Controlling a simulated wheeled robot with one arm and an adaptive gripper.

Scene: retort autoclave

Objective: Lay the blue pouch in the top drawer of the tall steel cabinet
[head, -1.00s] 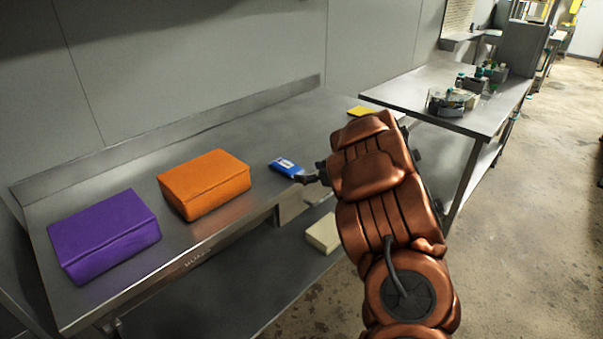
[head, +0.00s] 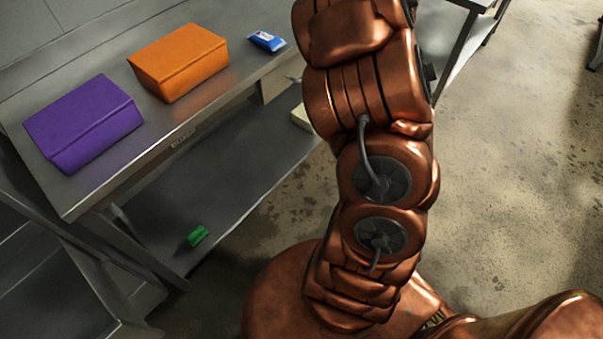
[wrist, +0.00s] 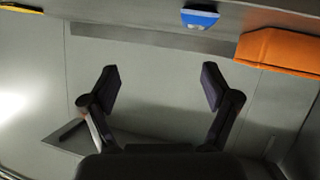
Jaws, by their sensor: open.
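The blue pouch (head: 267,40), blue with white, lies on the steel bench (head: 214,103) to the right of the orange case in the head view. It also shows at the top edge of the wrist view (wrist: 200,17). My gripper (wrist: 161,88) is open in the wrist view, with nothing between its fingers. It is apart from the pouch. In the head view the gripper is out of frame beyond the top edge; only my arm shows. I cannot make out the tall steel cabinet or its top drawer in these frames.
An orange case (head: 178,62) and a purple case (head: 83,122) stand on the bench. A green object (head: 197,236) and a partly hidden cream block (head: 301,117) are on the lower shelf. Concrete floor (head: 510,170) is clear at the right.

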